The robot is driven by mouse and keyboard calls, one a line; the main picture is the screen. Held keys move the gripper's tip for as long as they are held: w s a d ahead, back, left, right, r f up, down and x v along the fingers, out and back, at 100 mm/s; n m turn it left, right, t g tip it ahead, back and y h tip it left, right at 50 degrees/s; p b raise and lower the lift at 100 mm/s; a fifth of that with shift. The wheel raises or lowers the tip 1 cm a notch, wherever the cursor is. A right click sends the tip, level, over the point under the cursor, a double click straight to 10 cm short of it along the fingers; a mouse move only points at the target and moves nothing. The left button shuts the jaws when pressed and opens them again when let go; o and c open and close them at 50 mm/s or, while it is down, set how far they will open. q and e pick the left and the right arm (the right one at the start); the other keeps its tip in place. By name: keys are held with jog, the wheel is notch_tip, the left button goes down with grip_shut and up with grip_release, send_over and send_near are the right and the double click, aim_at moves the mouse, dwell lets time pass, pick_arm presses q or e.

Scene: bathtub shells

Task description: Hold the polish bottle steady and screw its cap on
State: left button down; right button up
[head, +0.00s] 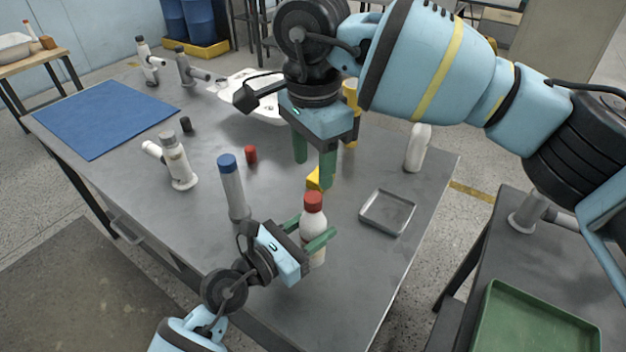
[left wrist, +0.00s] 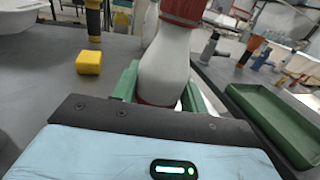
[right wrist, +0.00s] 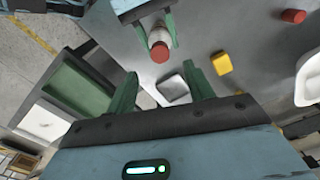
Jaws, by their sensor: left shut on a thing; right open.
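The polish bottle (head: 312,237) is white and stands upright near the table's front, with a red cap (head: 313,201) on its top. Whether the cap is tight cannot be seen. My left gripper (head: 318,236) is shut around the bottle below the cap; the left wrist view shows the bottle (left wrist: 165,65) between the green fingers. My right gripper (head: 314,165) hangs above and behind the bottle, open and empty, fingers pointing down. In the right wrist view the red cap (right wrist: 160,52) lies beyond the fingertips, apart from them.
A yellow block (head: 314,178) sits behind the bottle, and a metal tray (head: 387,230) lies to its right. A grey bottle with a blue cap (head: 228,163) stands to its left. A small red piece (head: 251,155) and a white bottle (head: 417,147) are farther back.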

aim_at(303, 236)
notch_tip(303, 236, up, 5)
jog(key=shift+r, duration=0.1)
dwell(0.3)
pick_arm(q)
jog(key=c, duration=0.7)
grip_release()
jog(key=shift+v, duration=3.95)
pick_arm(e)
jog(key=shift+f, duration=0.5)
jog(key=shift+f, duration=0.1)
